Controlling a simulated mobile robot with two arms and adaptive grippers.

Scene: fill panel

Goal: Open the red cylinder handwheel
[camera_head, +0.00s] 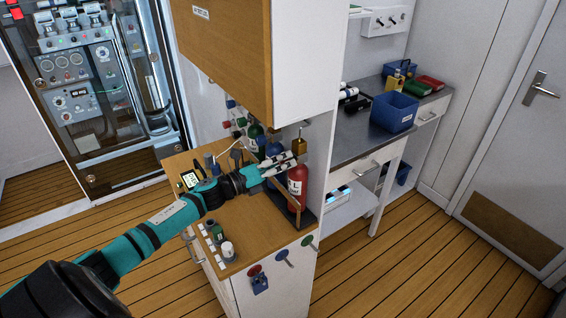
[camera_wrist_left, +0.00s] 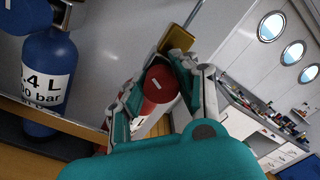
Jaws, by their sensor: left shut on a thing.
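The red cylinder (camera_head: 297,188) with a white label stands upright at the right end of the wooden worktop. My left gripper (camera_head: 284,162) reaches over from the left to its top. In the left wrist view the red round handwheel (camera_wrist_left: 159,84) with a white mark sits between the fingers of my left gripper (camera_wrist_left: 160,88), which are shut on it. Part of the cylinder's body shows below the wheel. A brass block (camera_wrist_left: 178,39) is just beyond the fingertips. In the head view the gripper hides the handwheel. My right gripper is not in view.
A blue cylinder (camera_wrist_left: 48,80) stands beside the red one, and a green cylinder (camera_head: 255,135) is farther back. A wooden cabinet (camera_head: 225,50) hangs above the worktop (camera_head: 250,222). A white side panel (camera_head: 333,120) rises close to the right. Small bottles (camera_head: 227,250) stand at the front.

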